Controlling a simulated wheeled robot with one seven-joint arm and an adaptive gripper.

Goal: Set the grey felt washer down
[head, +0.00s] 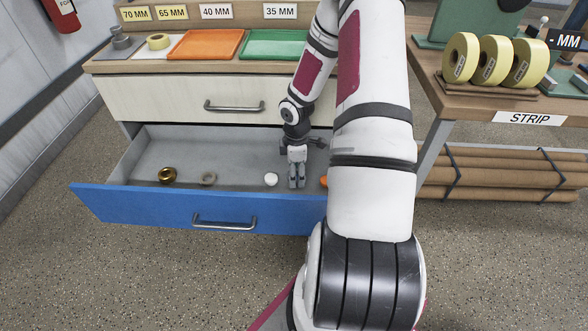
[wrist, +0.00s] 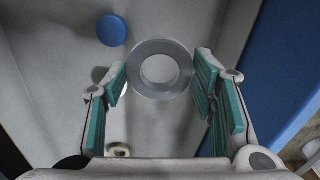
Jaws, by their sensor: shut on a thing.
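The grey felt washer (wrist: 141,85) is a flat grey ring between my fingertips in the wrist view, its open middle showing the pale drawer floor. My gripper (head: 296,182) is shut on it and points down inside the open drawer, near the blue front. In the head view the washer cannot be made out at the fingertips. I cannot tell whether it touches the drawer floor.
The open drawer (head: 237,150) also holds a brass ring (head: 167,175), a grey-beige ring (head: 208,178), a white round piece (head: 271,179) and an orange piece (head: 324,181). A blue disc (wrist: 112,30) lies past the washer. The drawer's left floor has free room.

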